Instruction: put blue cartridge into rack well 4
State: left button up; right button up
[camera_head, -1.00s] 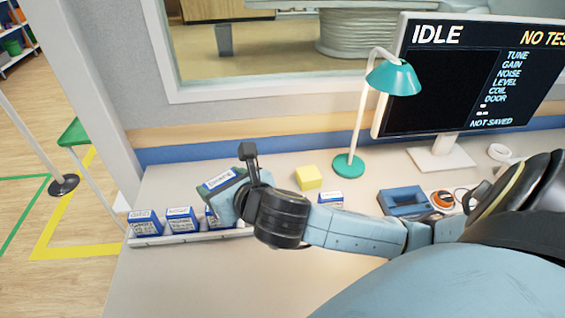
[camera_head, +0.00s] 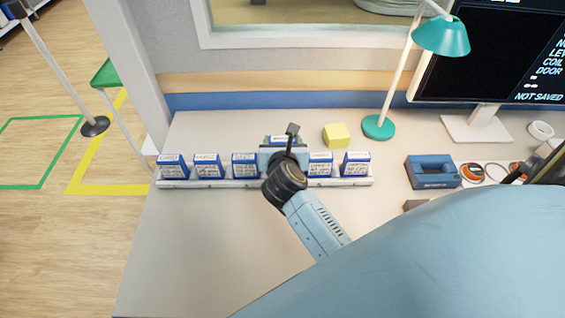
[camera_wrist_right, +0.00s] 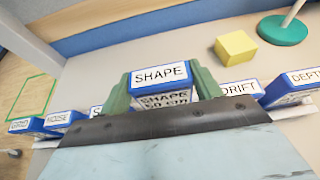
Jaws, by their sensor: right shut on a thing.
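My right gripper (camera_head: 283,150) is shut on a blue cartridge (camera_wrist_right: 160,76) with a white label reading SHAPE; its green fingers (camera_wrist_right: 160,92) grip both sides. In the head view the cartridge's top (camera_head: 283,138) shows just beyond the gripper. It is at the gap between the third and fifth cartridges of the white rack (camera_head: 220,184), fourth from the left. Its top appears higher in the picture than its neighbours' tops. Its lower end and the well are hidden by my gripper, so I cannot tell whether it is in the well. My left gripper is not in view.
Three blue cartridges stand left of the gripper, the nearest here (camera_head: 245,166); two stand right, DRIFT (camera_head: 320,164) and DEPTH (camera_head: 356,164). A yellow block (camera_head: 336,135) and teal lamp (camera_head: 379,127) stand behind. A blue holder (camera_head: 432,172) is at right. The front desk is clear.

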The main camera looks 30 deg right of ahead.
notch_tip(320, 180, down, 2)
jog(key=shift+f, duration=0.25)
jog(key=shift+f+b, duration=0.8)
jog(key=shift+f, duration=1.05)
jog(key=shift+f, duration=0.1)
jog(key=shift+f, duration=0.15)
jog(key=o, duration=1)
